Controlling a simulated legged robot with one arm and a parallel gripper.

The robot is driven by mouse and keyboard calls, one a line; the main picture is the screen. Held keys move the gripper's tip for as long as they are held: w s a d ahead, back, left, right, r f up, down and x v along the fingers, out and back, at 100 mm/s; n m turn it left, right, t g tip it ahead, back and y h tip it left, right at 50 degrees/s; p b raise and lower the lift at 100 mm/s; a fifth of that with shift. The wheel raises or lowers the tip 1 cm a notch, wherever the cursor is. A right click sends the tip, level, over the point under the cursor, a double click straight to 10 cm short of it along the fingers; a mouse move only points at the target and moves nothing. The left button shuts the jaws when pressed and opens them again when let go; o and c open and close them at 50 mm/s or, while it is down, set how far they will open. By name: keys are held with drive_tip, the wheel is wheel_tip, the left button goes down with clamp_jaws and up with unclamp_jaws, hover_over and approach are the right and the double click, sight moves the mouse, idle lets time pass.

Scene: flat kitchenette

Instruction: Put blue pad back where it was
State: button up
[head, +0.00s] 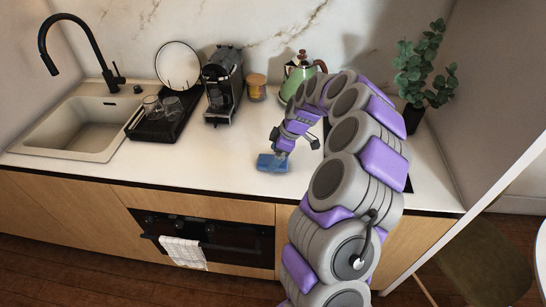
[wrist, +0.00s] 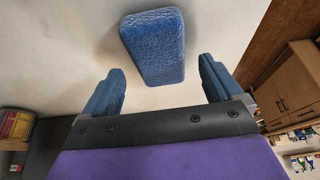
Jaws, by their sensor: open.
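The blue pad (head: 268,163) lies on the white counter near its front edge in the head view. It is a textured blue block, and in the wrist view the blue pad (wrist: 155,45) shows just beyond and between my fingertips. My gripper (head: 281,152) is right at the pad, its fingers hard to make out in the head view. In the wrist view my gripper (wrist: 160,70) is open, with one blue finger on each side and nothing held between them.
Behind are a sink (head: 85,128), a black tray with glasses (head: 160,122), a coffee machine (head: 222,85), a jar (head: 256,86) and a green kettle (head: 299,74). A potted plant (head: 424,72) stands right. The counter left of the pad (head: 215,155) is clear.

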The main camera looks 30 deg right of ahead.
drive_tip(key=p+v, duration=0.2)
drive_tip(key=v, duration=0.8)
drive_tip(key=s+a+r+m+g, duration=0.1)
drive_tip(key=s+a+r, duration=0.3)
drive_tip(key=s+a, duration=0.45)
drive_tip(key=s+a+r+m+g, duration=0.15)
drive_tip(key=s+a+r, duration=0.4)
drive_tip(key=a, duration=0.55)
drive_tip(key=s+f+m+g+h, duration=0.1)
drive_tip(key=s+f+m+h, duration=0.2)
drive_tip(key=s, duration=2)
drive_tip(key=a+f+m, duration=0.1)
drive_tip(key=m, duration=0.4)
drive_tip(key=shift+s+m+g+h, duration=0.2)
drive_tip(key=shift+m+g+h, duration=0.1)
drive_tip(key=shift+m+g, duration=0.05)
